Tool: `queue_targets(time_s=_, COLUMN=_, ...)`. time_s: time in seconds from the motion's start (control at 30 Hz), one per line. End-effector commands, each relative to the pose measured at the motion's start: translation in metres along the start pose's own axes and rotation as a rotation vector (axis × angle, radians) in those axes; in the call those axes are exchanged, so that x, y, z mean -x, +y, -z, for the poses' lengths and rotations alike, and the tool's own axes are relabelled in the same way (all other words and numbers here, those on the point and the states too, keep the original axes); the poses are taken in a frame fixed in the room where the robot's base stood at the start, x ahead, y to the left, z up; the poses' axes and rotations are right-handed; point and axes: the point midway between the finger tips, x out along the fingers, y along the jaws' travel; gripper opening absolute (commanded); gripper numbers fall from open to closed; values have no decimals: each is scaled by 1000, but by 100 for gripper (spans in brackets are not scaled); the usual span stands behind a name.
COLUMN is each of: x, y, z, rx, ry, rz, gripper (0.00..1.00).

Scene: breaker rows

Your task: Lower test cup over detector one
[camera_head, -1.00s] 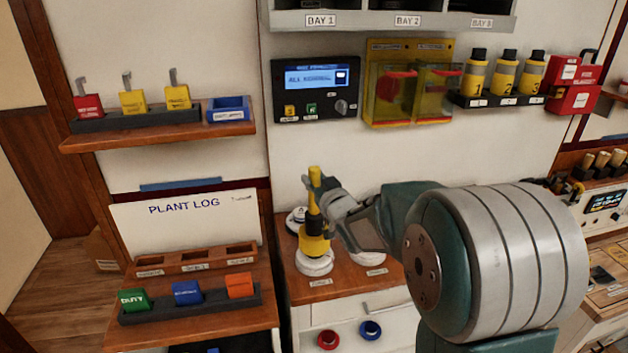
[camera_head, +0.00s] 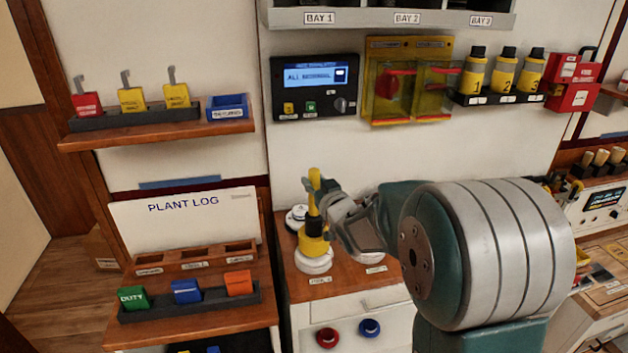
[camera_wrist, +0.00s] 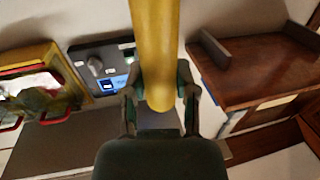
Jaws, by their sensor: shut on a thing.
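The yellow test cup (camera_head: 314,240) with its upright yellow handle (camera_head: 314,180) stands over a white round detector (camera_head: 313,263) on the wooden counter. The cup's lower rim is at the detector's top; whether it is fully seated I cannot tell. My gripper (camera_head: 324,205) is shut on the cup's handle from the right. In the wrist view the yellow handle (camera_wrist: 155,50) runs between my two fingers. The label below the detector is too small to read surely.
Another white detector (camera_head: 369,257) sits to the right, partly behind my arm, and one (camera_head: 297,216) sits behind the cup. A panel with a lit screen (camera_head: 314,76) and yellow-framed clear covers (camera_head: 408,90) hang on the wall above. Red (camera_head: 327,337) and blue (camera_head: 369,328) rings are on the cabinet front.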

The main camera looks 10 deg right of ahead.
Motion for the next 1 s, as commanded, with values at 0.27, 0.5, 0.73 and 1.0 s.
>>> queue_targets(time_s=0.27, x=0, y=0, z=-6, rx=1, ry=1, rz=0, gripper=0)
queue_targets(time_s=0.5, x=0, y=0, z=-11, rx=1, ry=1, rz=0, gripper=0)
queue_targets(time_s=0.73, x=0, y=0, z=-15, rx=0, ry=2, rz=0, gripper=41)
queue_targets(time_s=1.0, x=0, y=0, z=-15, rx=0, ry=1, rz=0, gripper=77)
